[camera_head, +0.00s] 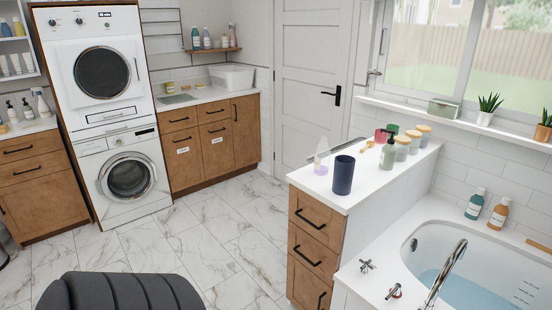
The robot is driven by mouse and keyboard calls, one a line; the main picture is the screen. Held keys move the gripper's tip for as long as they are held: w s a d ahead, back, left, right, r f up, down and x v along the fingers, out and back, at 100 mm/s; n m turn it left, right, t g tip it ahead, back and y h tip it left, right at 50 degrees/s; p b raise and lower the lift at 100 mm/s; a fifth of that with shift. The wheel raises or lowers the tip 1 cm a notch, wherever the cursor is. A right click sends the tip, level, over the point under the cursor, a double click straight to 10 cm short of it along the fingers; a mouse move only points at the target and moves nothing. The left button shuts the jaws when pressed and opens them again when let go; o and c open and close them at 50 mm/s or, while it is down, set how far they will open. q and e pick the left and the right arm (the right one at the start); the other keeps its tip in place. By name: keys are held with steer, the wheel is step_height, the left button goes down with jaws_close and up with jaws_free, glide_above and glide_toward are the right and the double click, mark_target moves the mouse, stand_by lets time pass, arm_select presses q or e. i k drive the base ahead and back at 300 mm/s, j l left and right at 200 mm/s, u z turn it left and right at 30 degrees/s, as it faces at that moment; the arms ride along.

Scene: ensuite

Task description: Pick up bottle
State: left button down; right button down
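Several bottles are in the head view. On the white-topped drawer cabinet (349,205) stand a clear bottle with purple liquid (321,160) and a green pump bottle (388,154). A teal bottle (475,205) and an amber bottle (498,214) stand upright on the bathtub's far ledge. More small bottles (196,39) stand on the back wall shelf, and dark bottles (27,108) stand on the left counter. Neither of my grippers is in view, so nothing is seen held.
A dark blue cup (343,176) stands close to the purple bottle, with lidded jars (402,148) behind. The bathtub (420,243) with a tall tap is at the lower right. The marble floor (225,222) between is clear.

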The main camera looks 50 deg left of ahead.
mark_target(322, 153)
steer(key=u, duration=1.35)
steer(key=i+j, duration=0.1)
steer(key=j, duration=0.3)
steer(key=i+j, duration=0.15)
steer(key=j, duration=0.25)
steer(key=i+j+z, duration=0.1)
steer(key=j, duration=0.3)
steer(key=i+j, duration=0.15)
steer(key=j, duration=0.25)
